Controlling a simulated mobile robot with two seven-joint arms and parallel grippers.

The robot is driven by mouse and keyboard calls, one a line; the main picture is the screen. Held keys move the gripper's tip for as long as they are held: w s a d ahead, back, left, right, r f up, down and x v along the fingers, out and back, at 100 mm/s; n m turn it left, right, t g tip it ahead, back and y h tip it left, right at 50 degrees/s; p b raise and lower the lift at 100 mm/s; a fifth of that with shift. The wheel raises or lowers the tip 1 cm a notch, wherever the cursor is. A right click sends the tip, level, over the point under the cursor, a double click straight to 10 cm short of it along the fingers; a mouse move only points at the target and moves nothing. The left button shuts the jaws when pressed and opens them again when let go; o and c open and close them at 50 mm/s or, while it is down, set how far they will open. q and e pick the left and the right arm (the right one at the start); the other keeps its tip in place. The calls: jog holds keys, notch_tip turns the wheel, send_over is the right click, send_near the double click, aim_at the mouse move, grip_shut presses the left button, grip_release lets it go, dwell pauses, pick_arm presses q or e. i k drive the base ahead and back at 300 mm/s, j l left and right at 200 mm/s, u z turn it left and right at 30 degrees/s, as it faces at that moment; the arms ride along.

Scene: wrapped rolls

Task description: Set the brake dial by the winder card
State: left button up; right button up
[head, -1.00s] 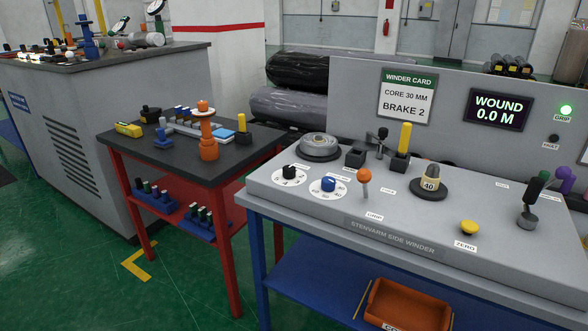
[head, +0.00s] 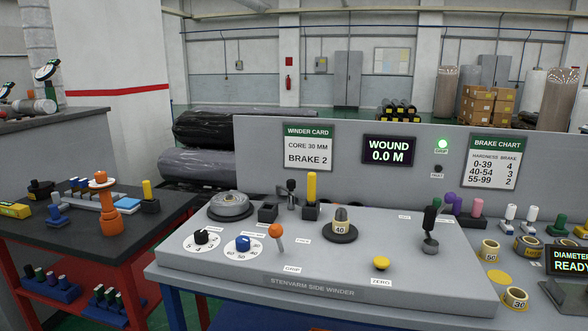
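The winder card (head: 308,147) hangs on the grey back panel and reads CORE 30 MM, BRAKE 2. On the left of the sloped winder console are two dials with white number plates. The black-knobbed dial (head: 201,237) has small single digits around it, about 2 to 5. The dials' name labels and exact pointer settings are too small to read. Neither of my grippers is in view.
A brake chart (head: 494,160) hangs at right. The screen (head: 388,150) reads WOUND 0.0 M. A side table (head: 130,240) stands left.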

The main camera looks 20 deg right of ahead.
aim_at(201, 236)
jog(key=i+j+z, duration=0.25)
jog(key=i+j, duration=0.75)
